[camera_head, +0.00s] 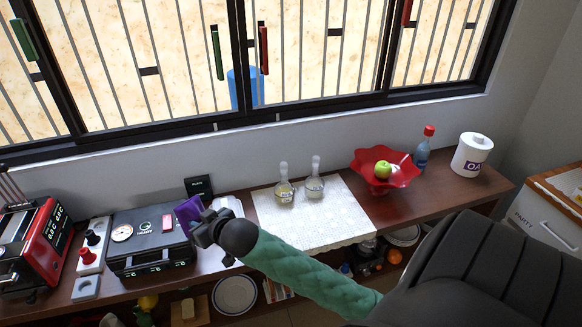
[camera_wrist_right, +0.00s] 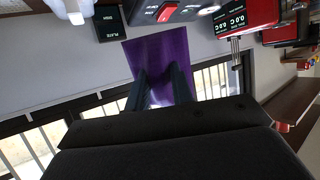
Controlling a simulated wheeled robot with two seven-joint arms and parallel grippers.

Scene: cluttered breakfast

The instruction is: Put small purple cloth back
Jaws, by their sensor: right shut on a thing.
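The small purple cloth (camera_head: 188,212) is in my right gripper (camera_head: 207,229), above the counter near the black case. In the right wrist view the cloth (camera_wrist_right: 160,60) hangs flat between the two dark fingers (camera_wrist_right: 163,85), which are shut on it. The gripper hides part of the cloth in the head view. My left gripper is in neither view.
A black case (camera_head: 150,240) stands left of the gripper, with a red appliance (camera_head: 35,245) further left. A white lace mat (camera_head: 340,225) holds two glass bottles (camera_head: 314,186). A red bowl (camera_head: 400,171) with a green apple (camera_head: 382,169) stands to the right.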

